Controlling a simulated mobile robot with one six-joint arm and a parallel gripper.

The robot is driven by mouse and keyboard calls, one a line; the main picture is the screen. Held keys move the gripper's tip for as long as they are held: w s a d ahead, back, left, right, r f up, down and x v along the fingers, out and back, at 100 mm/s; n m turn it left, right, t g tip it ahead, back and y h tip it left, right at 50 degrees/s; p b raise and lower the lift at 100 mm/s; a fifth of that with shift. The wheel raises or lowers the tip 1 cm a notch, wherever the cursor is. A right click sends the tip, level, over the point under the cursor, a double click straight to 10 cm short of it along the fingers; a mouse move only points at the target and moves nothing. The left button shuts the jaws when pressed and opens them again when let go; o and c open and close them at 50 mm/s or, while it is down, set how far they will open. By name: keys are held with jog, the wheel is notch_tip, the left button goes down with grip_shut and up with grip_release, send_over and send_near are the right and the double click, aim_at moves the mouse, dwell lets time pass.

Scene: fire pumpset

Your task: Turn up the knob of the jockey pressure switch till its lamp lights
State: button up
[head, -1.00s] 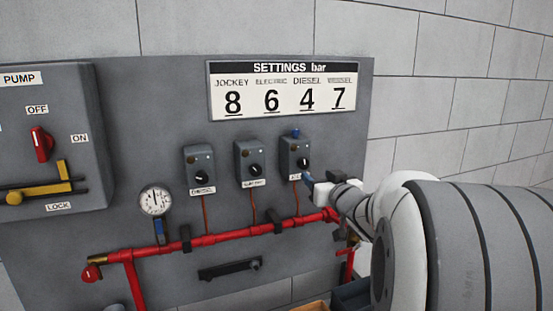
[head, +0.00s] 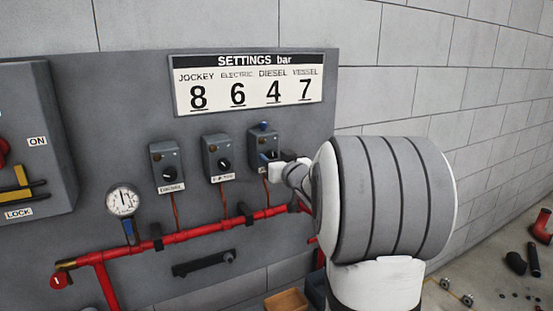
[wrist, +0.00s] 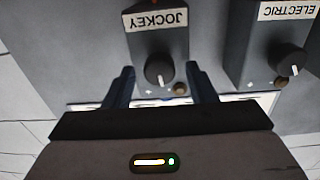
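The jockey pressure switch (wrist: 155,35) is a grey box with a JOCKEY label, upside down in the wrist view. Its round dark knob (wrist: 158,70) lies between my fingers. Its small lamp (wrist: 180,88) looks dull brown, not lit. In the head view the switch (head: 262,142) is the rightmost of three, and my gripper hides its knob. My gripper (wrist: 160,72) is open, one finger on each side of the knob, with gaps visible; I cannot tell the depth between fingertips and knob.
The electric switch (wrist: 270,45) is close beside it, with the diesel switch (head: 167,167) farther left. The settings board (head: 248,82) above reads JOCKEY 8. A red pipe (head: 195,231) runs below the switches, with a pressure gauge (head: 123,201) at left.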

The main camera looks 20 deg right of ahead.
jog(key=c, duration=0.9)
jog(key=shift+r+m+p, duration=0.1)
jog(key=shift+m+p, duration=0.55)
jog(key=shift+m, duration=0.65)
jog(key=o, duration=1)
jog(key=shift+c, duration=0.2)
jog(key=shift+s, duration=0.1)
jog(key=s+b, duration=0.1)
jog(key=s, duration=0.6)
jog(key=shift+s, duration=0.3)
